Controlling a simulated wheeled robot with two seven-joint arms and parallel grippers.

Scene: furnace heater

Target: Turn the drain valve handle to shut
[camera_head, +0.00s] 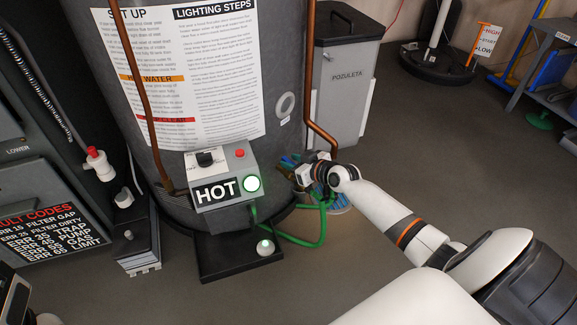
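My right arm reaches in from the lower right to the tank's lower right side. Its gripper (303,174) is at the drain area there, low beside the grey tank (178,150). Small blue parts (287,161) show right at the gripper's fingers; they may be the drain valve handle. The gripper and wrist cover most of the valve, so I cannot tell the handle's angle or whether the fingers are closed on it. A green hose (318,238) loops below the gripper. A dark and white piece at the bottom left corner may be my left gripper (14,297), cut off by the edge.
A control box (226,176) marked HOT, with a lit green button, sits on the tank's front, left of my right gripper. A copper pipe (310,85) runs down just above it. A grey bin (342,85) stands behind.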

